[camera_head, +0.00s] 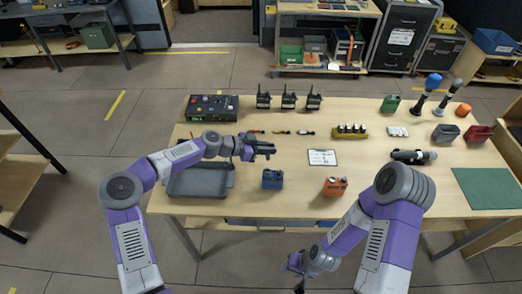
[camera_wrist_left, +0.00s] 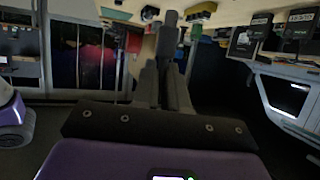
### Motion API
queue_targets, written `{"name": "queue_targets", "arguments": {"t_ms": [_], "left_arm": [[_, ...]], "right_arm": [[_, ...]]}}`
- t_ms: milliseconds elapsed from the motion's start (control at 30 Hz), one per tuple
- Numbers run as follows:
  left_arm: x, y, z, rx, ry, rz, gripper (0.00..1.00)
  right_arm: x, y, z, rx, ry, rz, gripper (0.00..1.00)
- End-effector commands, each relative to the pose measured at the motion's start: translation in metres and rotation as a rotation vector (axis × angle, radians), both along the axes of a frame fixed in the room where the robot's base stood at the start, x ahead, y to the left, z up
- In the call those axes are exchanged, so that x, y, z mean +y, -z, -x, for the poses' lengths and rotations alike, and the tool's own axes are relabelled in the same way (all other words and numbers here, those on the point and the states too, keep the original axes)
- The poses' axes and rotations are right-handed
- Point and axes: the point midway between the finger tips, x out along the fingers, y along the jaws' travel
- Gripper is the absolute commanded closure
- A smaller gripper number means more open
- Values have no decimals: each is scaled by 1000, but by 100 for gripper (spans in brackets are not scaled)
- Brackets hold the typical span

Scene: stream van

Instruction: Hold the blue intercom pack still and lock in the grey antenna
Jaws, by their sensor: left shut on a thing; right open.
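The blue intercom pack (camera_head: 272,180) stands on the table near its front edge, with no gripper on it. My left gripper (camera_head: 266,150) is above the table, behind the pack and apart from it. It is shut on a slim dark grey piece, which seems to be the grey antenna (camera_wrist_left: 169,38); it stands out between the fingers in the left wrist view. In the head view the piece is hard to tell from the dark fingers. My right gripper (camera_head: 292,272) is open and empty, low in front of the table.
An orange pack (camera_head: 334,187) stands right of the blue one. A grey tray (camera_head: 200,191) lies at the left under my left arm. Small coloured pieces (camera_head: 281,132), a white card (camera_head: 322,157) and a black flashlight-like item (camera_head: 412,156) lie behind. Several radios stand at the back.

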Motion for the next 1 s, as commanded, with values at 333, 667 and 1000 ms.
{"name": "queue_targets", "arguments": {"t_ms": [333, 667, 1000], "left_arm": [[-1, 0, 0, 0, 6, 0, 100], [0, 9, 0, 2, 5, 6, 100], [-1, 40, 0, 3, 6, 6, 100]], "right_arm": [[0, 0, 0, 0, 0, 0, 57], [0, 0, 0, 0, 0, 0, 57], [0, 0, 0, 0, 0, 0, 57]]}}
